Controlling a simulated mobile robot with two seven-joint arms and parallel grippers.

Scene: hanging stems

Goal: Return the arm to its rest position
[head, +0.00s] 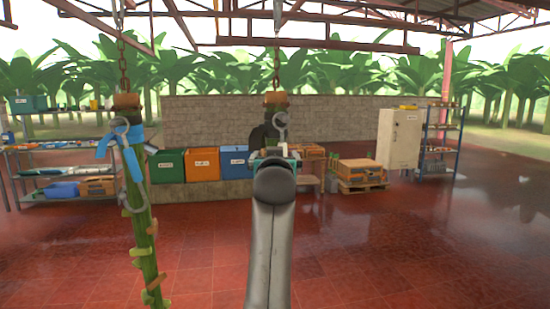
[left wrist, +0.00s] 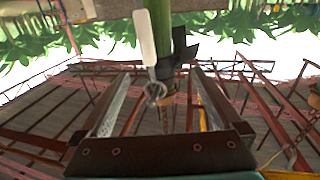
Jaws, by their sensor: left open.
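My left arm rises from the bottom middle of the head view. Its wrist covers most of the left gripper (left wrist: 160,82), which shows open in the left wrist view, with a jaw on each side. A green hanging stem (head: 276,101) stands beyond the wrist, and its lower part is hidden. The same stem (left wrist: 185,18) carries a black ribbon (left wrist: 183,48). A metal ring with a pale handle (left wrist: 145,35) appears between the jaws in the picture; I cannot tell its depth or whether anything touches. My right gripper is not in view.
Another stem (head: 140,220) hangs at left on a chain, with a blue ribbon (head: 120,142) and metal ring. Behind are green, orange and blue bins (head: 202,165), a low brick wall (head: 340,120), a white cabinet (head: 399,139) and shelves. The red tiled floor (head: 400,240) is open at right.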

